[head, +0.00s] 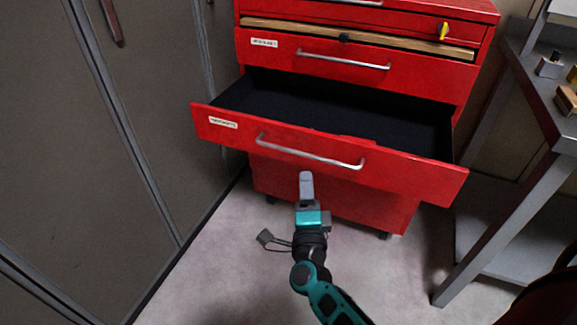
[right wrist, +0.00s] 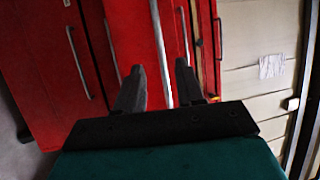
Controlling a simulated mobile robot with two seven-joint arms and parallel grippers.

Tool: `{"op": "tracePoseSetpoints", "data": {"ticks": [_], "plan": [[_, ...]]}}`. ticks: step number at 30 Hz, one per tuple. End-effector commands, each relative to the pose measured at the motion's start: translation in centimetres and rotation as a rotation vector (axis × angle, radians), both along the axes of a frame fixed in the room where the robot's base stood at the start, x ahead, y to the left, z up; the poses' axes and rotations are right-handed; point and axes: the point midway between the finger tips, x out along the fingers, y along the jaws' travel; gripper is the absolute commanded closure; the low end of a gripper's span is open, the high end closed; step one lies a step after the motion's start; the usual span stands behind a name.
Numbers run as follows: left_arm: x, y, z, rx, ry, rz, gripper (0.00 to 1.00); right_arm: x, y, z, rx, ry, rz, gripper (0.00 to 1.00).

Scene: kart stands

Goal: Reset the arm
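My right gripper (head: 306,176) is in front of the red tool cabinet, just below the handle (head: 310,153) of an open drawer. In the right wrist view its two fingers (right wrist: 160,68) are spread apart with nothing held between them. I cannot tell whether the fingertips touch the drawer front. My left gripper is in neither view.
The open drawer (head: 215,127) sticks out of the red cabinet (head: 270,180), and its dark inside looks empty. Grey lockers (head: 80,150) stand at the left. A metal table (head: 530,90) with small items stands at the right. Bare floor (head: 215,270) lies around my arm.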

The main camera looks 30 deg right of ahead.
Motion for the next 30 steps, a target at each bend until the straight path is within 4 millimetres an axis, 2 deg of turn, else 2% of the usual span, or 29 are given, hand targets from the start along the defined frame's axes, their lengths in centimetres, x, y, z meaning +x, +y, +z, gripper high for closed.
{"op": "tracePoseSetpoints", "data": {"ticks": [5,8,11,13,18,21,27,30], "plan": [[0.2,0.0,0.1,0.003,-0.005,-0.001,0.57,0.1,0.2,0.1,-0.001,0.0,0.004,0.62],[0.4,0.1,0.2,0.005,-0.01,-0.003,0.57,-0.1,1.0,0.2,-0.057,0.03,0.052,0.62],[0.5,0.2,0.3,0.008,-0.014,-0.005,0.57,-0.6,3.1,0.2,-0.211,0.108,0.17,0.62],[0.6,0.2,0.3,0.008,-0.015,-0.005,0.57,-1.6,5.3,-0.3,-0.374,0.193,0.286,0.62],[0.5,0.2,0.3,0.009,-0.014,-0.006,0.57,-5.6,9.9,-2.8,-0.821,0.424,0.56,0.62],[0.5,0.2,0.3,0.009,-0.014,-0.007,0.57,-8.4,11.1,-4.4,-1.051,0.546,0.683,0.62],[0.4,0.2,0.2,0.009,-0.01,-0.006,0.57,-14.1,11.1,-7.1,-1.443,0.774,0.867,0.62],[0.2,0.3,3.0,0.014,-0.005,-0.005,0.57,-14.3,10.5,-4.6,-1.462,0.794,0.863,0.62]]}}
